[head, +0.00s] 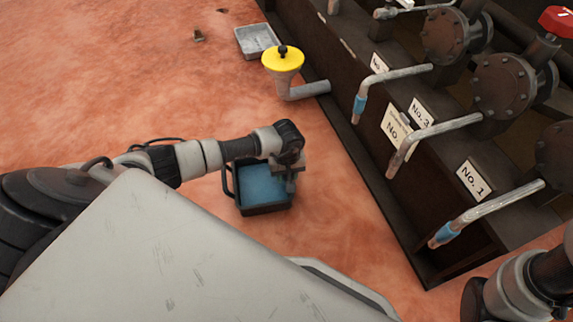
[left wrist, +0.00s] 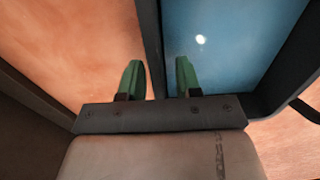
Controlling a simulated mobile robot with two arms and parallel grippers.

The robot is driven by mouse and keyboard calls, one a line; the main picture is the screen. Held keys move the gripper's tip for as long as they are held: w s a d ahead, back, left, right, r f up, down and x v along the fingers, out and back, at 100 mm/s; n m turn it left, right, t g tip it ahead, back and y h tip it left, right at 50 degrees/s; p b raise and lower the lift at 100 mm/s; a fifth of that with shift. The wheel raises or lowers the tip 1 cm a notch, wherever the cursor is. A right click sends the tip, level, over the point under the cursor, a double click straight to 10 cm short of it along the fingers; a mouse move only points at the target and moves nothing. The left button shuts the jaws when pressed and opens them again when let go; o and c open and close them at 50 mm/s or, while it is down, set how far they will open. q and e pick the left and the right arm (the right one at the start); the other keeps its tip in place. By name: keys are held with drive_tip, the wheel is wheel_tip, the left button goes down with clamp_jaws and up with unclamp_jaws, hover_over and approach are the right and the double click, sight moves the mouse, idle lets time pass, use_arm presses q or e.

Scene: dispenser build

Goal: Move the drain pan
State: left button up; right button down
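The drain pan (head: 265,210) is a dark rectangular pan holding blue liquid. It sits on the reddish floor in the middle of the head view, with a handle on its left side. My left gripper (head: 291,186) is at the pan's right wall. In the left wrist view its two green fingers (left wrist: 159,77) are apart, one on each side of the pan wall (left wrist: 151,40), with gaps showing between fingers and wall. How deep the fingertips reach is hard to tell. My right gripper is outside the views.
A dark rack with pipes and valves runs along the right, with labels such as No. 1 (head: 472,180). Angled spouts (head: 487,211) overhang its edge. A yellow-topped funnel (head: 283,60) and a grey tray (head: 256,41) stand behind the pan. Floor left of them is mostly clear.

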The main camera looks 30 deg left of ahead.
use_arm(q)
wheel_tip(320, 180, up, 11)
drive_tip(key=p, duration=0.7)
drive_tip(key=shift+f, duration=0.15)
